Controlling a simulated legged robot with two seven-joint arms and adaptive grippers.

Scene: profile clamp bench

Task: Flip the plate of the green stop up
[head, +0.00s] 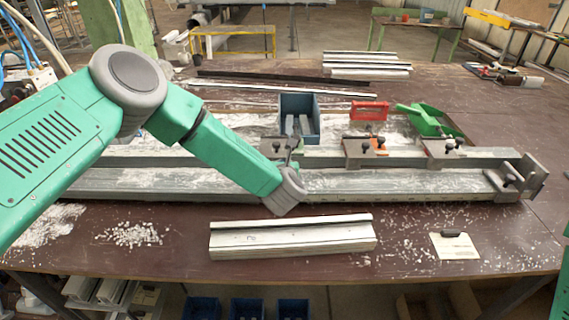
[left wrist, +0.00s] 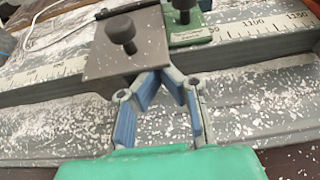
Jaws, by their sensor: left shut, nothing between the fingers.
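The green stop (left wrist: 190,34) shows in the left wrist view as a green block with a black knob on the scaled rail. A grey plate (left wrist: 112,58) with its own black knob lies roughly flat beside it, nearer the camera. In the head view this clamp (head: 272,147) sits on the rear rail, partly behind my arm. My left gripper (left wrist: 162,73) is shut and empty. Its blue-padded fingertips are at the near edge of the grey plate; I cannot tell whether they touch. In the head view its fingers are mostly hidden by the wrist (head: 289,190). My right gripper is not in view.
Two more clamps, one with orange (head: 360,150) and one at the right (head: 441,148), sit along the rail. Behind are a blue bin (head: 299,105), a red item (head: 370,110) and a green scoop (head: 422,118). A pale profile (head: 292,238) lies in front. White chips are scattered around.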

